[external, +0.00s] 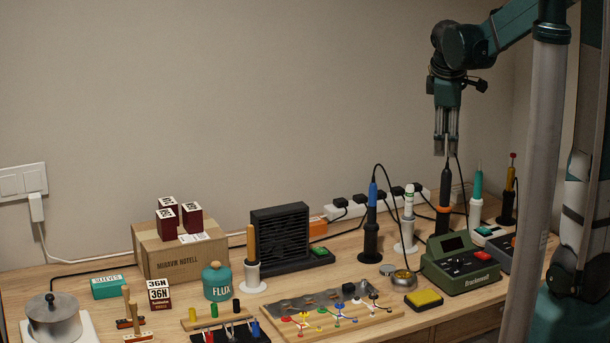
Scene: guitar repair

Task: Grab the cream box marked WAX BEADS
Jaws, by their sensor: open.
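I cannot make out the words WAX BEADS on any box. My gripper (446,150) hangs pointing down above the back right of the bench, open. Its fingertips are just above or in front of the tip of a black and orange iron (445,190) in a stand; the depth between them is unclear. I see nothing held.
A cardboard box (185,258) carries several dark red boxes (167,226). A teal SLEEVES box (109,287) and a white and dark 36N box (159,294) stand left. Upright irons, cables and a green station (461,265) crowd the right. Open air surrounds my gripper above the irons.

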